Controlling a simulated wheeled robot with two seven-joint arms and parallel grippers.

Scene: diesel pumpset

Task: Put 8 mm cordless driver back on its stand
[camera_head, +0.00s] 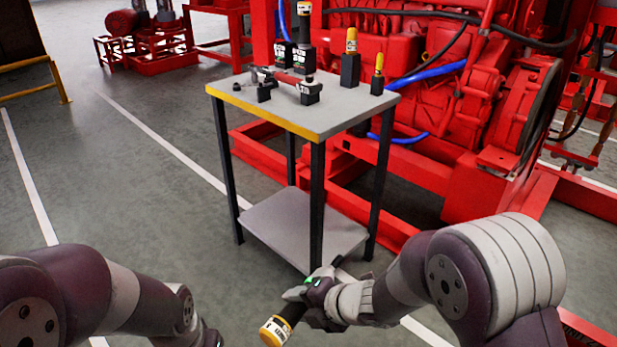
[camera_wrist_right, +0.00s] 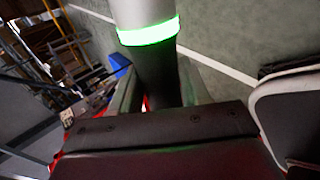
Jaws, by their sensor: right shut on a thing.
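My right gripper (camera_head: 312,300) is shut on the cordless driver, low in front of the table. On the table, dark tool stands include one bearing a yellow-topped tool (camera_head: 350,65) and a smaller one at the right (camera_head: 377,78). Another yellow-topped tool (camera_head: 303,25) stands at the back. I cannot tell which stand is for 8 mm. My left gripper is out of view.
The grey table (camera_head: 290,112) has a yellow front edge and a lower shelf (camera_head: 290,225). A long wrench-like tool (camera_head: 285,80) rests across two dark holders on it. A red engine (camera_head: 440,90) stands close behind and right. The floor left of the table is clear.

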